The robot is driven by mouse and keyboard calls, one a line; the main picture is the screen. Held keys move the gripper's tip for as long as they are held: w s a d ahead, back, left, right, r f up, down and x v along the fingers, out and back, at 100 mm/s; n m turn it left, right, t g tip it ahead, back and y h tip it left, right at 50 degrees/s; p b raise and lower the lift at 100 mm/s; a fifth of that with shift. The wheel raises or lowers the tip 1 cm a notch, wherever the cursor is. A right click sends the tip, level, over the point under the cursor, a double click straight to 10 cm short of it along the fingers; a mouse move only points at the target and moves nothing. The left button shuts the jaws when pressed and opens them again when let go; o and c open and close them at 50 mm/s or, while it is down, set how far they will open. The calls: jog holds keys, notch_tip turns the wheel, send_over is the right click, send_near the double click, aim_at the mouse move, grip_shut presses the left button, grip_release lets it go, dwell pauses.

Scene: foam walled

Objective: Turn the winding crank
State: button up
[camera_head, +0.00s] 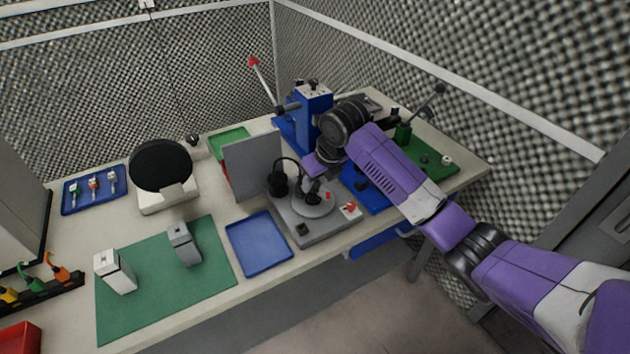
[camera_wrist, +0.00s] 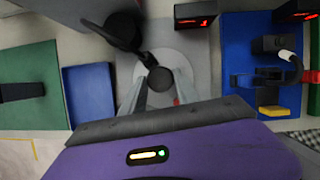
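A grey bench machine (camera_head: 318,228) carries a pale round disc (camera_head: 325,205), with a black round knob above it. I cannot tell for sure whether this knob is the winding crank's handle. My gripper (camera_head: 315,190) points down over the disc. In the wrist view its two grey fingers (camera_wrist: 159,88) are apart, one on each side of the black knob (camera_wrist: 161,78). I cannot tell whether they touch it. A black arm (camera_wrist: 125,31) lies just beyond the knob. My gripper and wrist hide part of the machine in the head view.
A grey upright panel (camera_head: 254,165) stands close left of the machine. A blue tray (camera_head: 258,243) lies at its front left. A blue press (camera_head: 308,108) with a red-tipped lever (camera_head: 262,78) stands behind. A green board (camera_head: 440,163) lies to the right.

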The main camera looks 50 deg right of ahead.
jog(key=o, duration=0.3)
jog(key=shift+o, duration=0.2)
jog(key=shift+r, duration=0.1)
jog(key=b+v, duration=0.1)
jog(key=v, duration=0.6)
jog(key=shift+r, duration=0.25)
jog(key=shift+s, duration=0.15)
